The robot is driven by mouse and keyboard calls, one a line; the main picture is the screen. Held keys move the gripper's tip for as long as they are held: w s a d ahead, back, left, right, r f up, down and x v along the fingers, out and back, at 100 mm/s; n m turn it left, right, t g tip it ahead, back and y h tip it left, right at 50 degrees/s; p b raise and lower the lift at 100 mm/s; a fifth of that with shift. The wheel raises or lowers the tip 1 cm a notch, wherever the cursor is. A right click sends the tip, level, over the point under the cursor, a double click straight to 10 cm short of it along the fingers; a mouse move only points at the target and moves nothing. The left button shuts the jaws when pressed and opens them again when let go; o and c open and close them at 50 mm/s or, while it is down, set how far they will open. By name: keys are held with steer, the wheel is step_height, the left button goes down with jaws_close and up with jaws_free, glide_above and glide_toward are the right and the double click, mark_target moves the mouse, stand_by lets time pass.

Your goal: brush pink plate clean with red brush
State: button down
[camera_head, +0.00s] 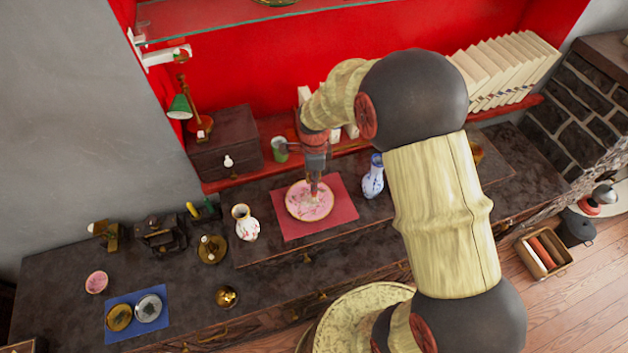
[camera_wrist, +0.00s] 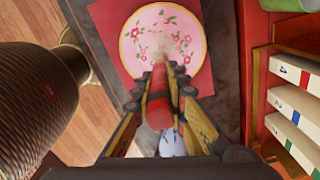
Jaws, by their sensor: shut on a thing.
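The pink plate (camera_head: 299,207) has a flower pattern and a gold rim, and lies flat on a red mat (camera_head: 341,201). In the wrist view the plate (camera_wrist: 190,45) fills the upper middle. My gripper (camera_head: 314,178) is above the plate, pointing down. In the wrist view my gripper (camera_wrist: 164,84) is shut on the red brush (camera_wrist: 158,108), whose red handle lies between the fingers. The brush's lower end is at the plate. A brownish smudgy patch shows there; I cannot tell bristles from dirt.
A blue-and-white vase (camera_head: 373,178) stands close right of the mat, and a white floral vase (camera_head: 244,223) stands to the left. A green cup (camera_head: 280,149) and dark drawer box (camera_head: 224,140) are behind. White books (camera_head: 500,72) line the red shelf at right.

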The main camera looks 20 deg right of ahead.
steer(key=shift+f, duration=0.5)
steer(key=shift+w, duration=0.1)
